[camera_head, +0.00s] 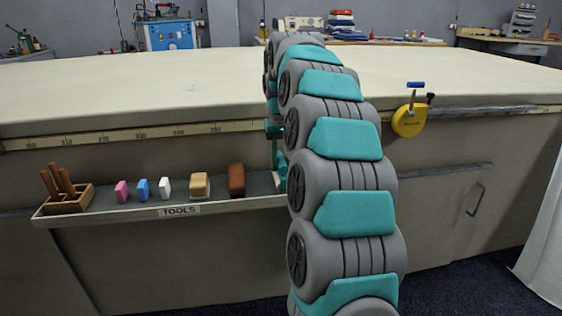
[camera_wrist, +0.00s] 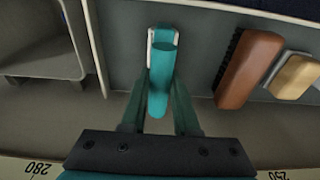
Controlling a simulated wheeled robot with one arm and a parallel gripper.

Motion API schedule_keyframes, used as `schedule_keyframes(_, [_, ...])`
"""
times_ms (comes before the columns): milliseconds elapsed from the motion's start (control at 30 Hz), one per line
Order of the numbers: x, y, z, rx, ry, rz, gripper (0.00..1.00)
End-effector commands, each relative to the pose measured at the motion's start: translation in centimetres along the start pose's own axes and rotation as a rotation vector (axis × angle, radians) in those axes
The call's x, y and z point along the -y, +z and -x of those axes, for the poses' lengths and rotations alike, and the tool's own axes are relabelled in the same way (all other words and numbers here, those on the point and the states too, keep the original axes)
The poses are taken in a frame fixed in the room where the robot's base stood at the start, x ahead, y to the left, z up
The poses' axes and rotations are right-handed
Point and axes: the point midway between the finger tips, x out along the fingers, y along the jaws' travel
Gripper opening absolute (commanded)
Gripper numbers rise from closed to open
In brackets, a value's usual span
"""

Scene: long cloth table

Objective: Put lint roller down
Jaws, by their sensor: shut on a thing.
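The lint roller (camera_wrist: 160,95) has a teal handle and a teal and white head at its far end. In the wrist view, my gripper (camera_wrist: 161,78) is shut on its handle, one finger on each side. The roller is over the grey floor of the tools tray (camera_wrist: 205,30); I cannot tell whether it touches it. In the head view, the tray (camera_head: 108,205) hangs on the table's front and carries a TOOLS label. My arm covers the tray's right end and most of my gripper there.
A brown brush (camera_wrist: 248,70) lies in the tray to the right of the roller, with a tan block (camera_wrist: 293,77) beyond it. Pink, blue and white pieces and a wooden holder (camera_head: 68,205) stand further left in the head view. A yellow tape tool (camera_head: 407,121) hangs on the table edge.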

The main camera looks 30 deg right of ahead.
Motion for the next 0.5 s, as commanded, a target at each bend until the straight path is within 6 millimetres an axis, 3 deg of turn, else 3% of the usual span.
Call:
schedule_keyframes(267, [-0.02,0.05,-0.35,0.000,0.000,0.000,0.00])
schedule_keyframes(300, [-0.02,0.04,-0.26,0.000,0.000,0.000,0.34])
schedule_keyframes(500, [-0.03,0.04,-0.24,0.000,0.000,0.000,0.56])
